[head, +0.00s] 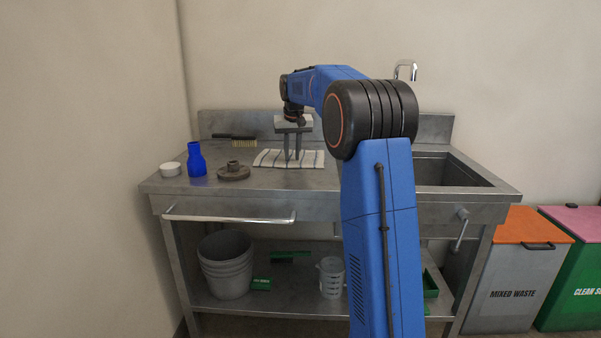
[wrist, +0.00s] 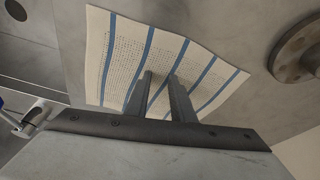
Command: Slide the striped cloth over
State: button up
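The striped cloth (head: 270,158) lies flat on the steel bench top, left of the sink. It is pale with dark stripes, which look blue in the wrist view (wrist: 120,60). My gripper (head: 293,158) points down over the middle of the cloth. In the wrist view its two fingers (wrist: 160,78) stand apart with a gap and nothing between them. The fingertips are at or just above the cloth; I cannot tell whether they touch it.
A grey flanged part (head: 233,173), a blue bottle (head: 196,160) and a white round container (head: 170,169) stand left of the cloth. A brush (head: 243,141) lies behind it. The sink (head: 447,172) opens to the right. Bare steel lies in front of the cloth.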

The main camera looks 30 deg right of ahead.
jog(key=shift+s+a, duration=0.65)
jog(key=shift+s, duration=0.95)
jog(key=shift+s+a, duration=0.6)
jog(key=shift+s, duration=1.05)
jog(key=shift+s+a, duration=0.65)
jog(key=shift+s, duration=0.95)
notch_tip(320, 180, up, 7)
jog(key=shift+w, duration=0.1)
